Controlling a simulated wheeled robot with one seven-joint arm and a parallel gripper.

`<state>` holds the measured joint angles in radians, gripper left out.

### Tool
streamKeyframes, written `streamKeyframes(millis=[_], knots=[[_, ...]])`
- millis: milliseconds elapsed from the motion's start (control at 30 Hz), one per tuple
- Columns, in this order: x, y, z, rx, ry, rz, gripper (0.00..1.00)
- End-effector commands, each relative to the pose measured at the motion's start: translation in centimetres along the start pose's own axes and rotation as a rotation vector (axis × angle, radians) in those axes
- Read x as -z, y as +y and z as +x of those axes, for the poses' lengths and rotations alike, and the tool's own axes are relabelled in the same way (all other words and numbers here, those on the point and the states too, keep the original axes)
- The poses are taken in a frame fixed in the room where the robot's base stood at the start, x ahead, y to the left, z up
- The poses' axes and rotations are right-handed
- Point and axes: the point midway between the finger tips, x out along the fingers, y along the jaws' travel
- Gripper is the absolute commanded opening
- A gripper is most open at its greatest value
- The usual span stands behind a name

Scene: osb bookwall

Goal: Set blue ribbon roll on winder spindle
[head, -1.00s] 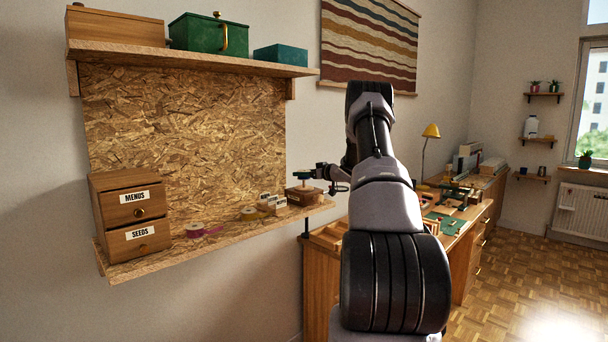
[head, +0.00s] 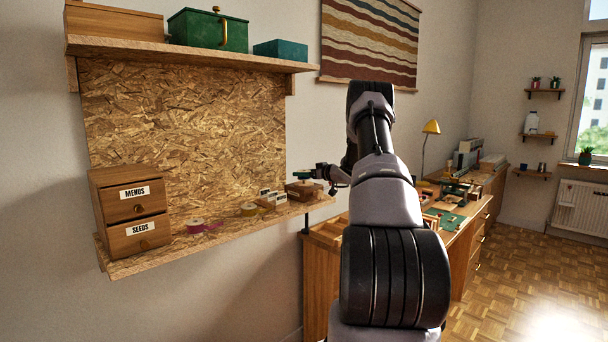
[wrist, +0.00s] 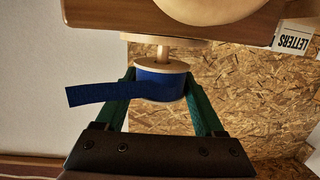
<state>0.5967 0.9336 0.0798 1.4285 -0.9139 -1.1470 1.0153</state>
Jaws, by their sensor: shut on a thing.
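The blue ribbon roll (wrist: 158,82) is between the green fingers of my gripper (wrist: 160,76) in the wrist view, with a loose ribbon tail (wrist: 98,93) sticking out to the left. My gripper is shut on it. A pale wooden spindle (wrist: 163,52) with a round disc (wrist: 150,37) at its far end lines up with the roll's middle and meets its pale end face. How far the spindle goes into the roll is hidden. In the head view my gripper (head: 306,175) is just above the right end of the lower shelf; the roll cannot be made out there.
The lower shelf (head: 165,262) holds a drawer box (head: 128,200), a magenta roll (head: 196,226), a yellow roll (head: 250,209) and small labelled boxes (head: 272,200). A brown wooden box (head: 303,191) is below my gripper. An OSB panel (head: 190,130) stands behind, an upper shelf (head: 190,57) above.

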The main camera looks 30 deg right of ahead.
Motion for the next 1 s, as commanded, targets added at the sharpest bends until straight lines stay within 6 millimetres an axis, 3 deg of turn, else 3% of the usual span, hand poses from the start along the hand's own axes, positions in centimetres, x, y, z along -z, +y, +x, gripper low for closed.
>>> streamKeyframes(millis=[1000], knots=[[-1.1, 0.0, 0.2, 0.000, 0.000, -0.001, 0.15]])
